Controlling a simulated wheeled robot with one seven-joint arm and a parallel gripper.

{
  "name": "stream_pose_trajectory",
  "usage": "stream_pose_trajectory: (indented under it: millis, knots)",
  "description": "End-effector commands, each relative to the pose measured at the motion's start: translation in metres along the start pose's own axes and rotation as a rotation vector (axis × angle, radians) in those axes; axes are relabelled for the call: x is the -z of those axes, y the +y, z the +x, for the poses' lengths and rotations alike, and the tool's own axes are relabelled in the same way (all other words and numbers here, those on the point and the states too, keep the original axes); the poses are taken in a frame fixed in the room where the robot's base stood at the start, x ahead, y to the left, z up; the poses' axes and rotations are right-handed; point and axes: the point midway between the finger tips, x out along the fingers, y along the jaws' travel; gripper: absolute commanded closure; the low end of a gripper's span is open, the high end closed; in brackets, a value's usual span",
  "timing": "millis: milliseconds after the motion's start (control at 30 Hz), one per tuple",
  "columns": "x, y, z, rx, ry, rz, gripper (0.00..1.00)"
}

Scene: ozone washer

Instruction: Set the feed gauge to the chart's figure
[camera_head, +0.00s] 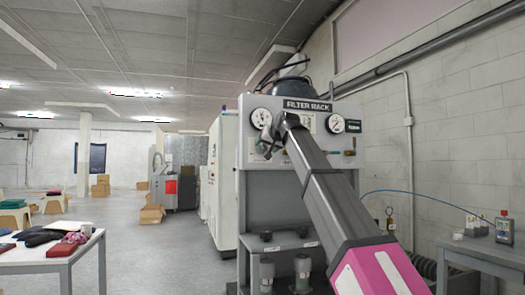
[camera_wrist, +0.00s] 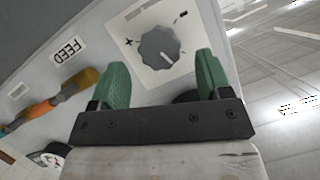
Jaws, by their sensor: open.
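A dark grey round knob (camera_wrist: 160,46) sits on a white plate with plus and minus marks in the wrist view. My gripper (camera_wrist: 163,68) is open, its two green fingers spread toward either side of the knob; contact cannot be told. A FEED label (camera_wrist: 67,51) is on the panel to the left. In the head view, the left gauge (camera_head: 261,118) and right gauge (camera_head: 336,123) are on the filter rack (camera_head: 305,105); their readings are too small to tell. My arm covers the panel's middle. A pale sheet (camera_head: 308,122), perhaps the chart, is partly hidden.
An orange and green-grey fitting (camera_wrist: 45,112) runs beside the knob in the wrist view, close to my left finger. A gauge face (camera_wrist: 48,158) is partly cut off below it. A side table (camera_head: 480,254) stands at right, a cluttered table (camera_head: 60,256) at left.

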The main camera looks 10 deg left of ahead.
Motion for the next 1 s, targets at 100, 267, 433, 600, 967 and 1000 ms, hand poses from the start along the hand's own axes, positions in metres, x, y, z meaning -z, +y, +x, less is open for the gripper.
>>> stream_pose_trajectory:
  millis: [100,267,433,600,967,1000]
  knots:
    - [0.001,-0.001,0.02,0.0,-0.002,0.0,0.29]
    - [0.001,-0.001,0.035,0.0,0.0,0.0,0.29]
    - [0.0,-0.001,0.041,0.0,0.0,0.0,0.29]
    - [0.0,-0.001,0.041,0.001,0.0,0.0,0.29]
    - [0.0,-0.001,0.041,-0.001,0.0,-0.006,0.78]
    - [0.0,-0.001,0.041,-0.007,0.0,-0.021,0.78]
